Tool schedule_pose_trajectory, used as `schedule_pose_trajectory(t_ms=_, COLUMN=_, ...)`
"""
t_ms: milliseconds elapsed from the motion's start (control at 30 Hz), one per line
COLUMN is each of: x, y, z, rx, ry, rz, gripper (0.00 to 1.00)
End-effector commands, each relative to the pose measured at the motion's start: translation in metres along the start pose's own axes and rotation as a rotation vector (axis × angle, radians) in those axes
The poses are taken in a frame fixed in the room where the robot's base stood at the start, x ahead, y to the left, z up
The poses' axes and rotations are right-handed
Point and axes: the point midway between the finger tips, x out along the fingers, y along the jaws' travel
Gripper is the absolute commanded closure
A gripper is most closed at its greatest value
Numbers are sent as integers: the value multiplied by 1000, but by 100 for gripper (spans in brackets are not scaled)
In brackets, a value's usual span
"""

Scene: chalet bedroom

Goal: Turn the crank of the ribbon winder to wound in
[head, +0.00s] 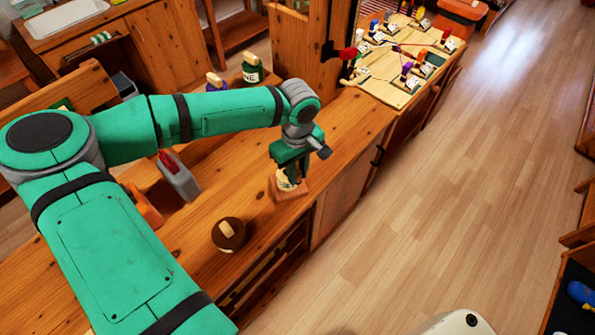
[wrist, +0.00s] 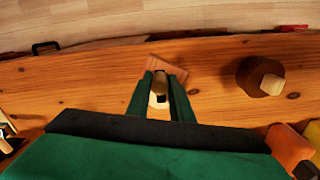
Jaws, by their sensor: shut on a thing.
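The ribbon winder (head: 292,191) stands on the wooden counter, with a square reddish-wood base and a cream part above it. My gripper (head: 289,168) points down over it and hides much of it in the head view. In the wrist view, my gripper (wrist: 162,92) has its two green fingers closed on a cream piece, which looks like the crank (wrist: 160,86). The base (wrist: 180,69) shows just beyond the fingertips. The ribbon and the crank's angle cannot be made out.
The wooden counter (head: 345,130) is clear right of the winder. A round brown piece with a light block (head: 228,235) sits nearer. A grey can (head: 179,180) and an orange object (head: 141,206) stand left. Green (head: 252,70) and purple (head: 214,82) bottles stand behind. A board (head: 385,66) holds several small items.

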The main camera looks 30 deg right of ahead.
Motion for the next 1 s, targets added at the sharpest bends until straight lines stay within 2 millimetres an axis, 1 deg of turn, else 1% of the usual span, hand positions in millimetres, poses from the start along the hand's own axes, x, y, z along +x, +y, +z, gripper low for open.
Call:
schedule_pose_trajectory(t_ms=100, x=-1, y=0, z=0, rx=2, ry=1, rz=1, gripper=100)
schedule_pose_trajectory(t_ms=133, x=-1, y=0, z=0, rx=2, ry=1, rz=1, gripper=78)
schedule_pose_trajectory(t_ms=167, x=-1, y=0, z=0, rx=2, ry=1, rz=1, gripper=71)
schedule_pose_trajectory(t_ms=200, x=0, y=0, z=0, rx=2, ry=1, rz=1, gripper=61)
schedule_pose_trajectory(t_ms=500, x=-1, y=0, z=0, rx=2, ry=1, rz=0, gripper=61)
schedule_pose_trajectory(t_ms=633, x=-9, y=0, z=-1, rx=1, ry=1, rz=1, gripper=61)
schedule_pose_trajectory(t_ms=767, x=-29, y=0, z=-1, rx=2, ry=3, rz=1, gripper=61)
schedule_pose_trajectory(t_ms=1000, x=-74, y=0, z=-1, rx=1, ry=4, rz=1, gripper=61)
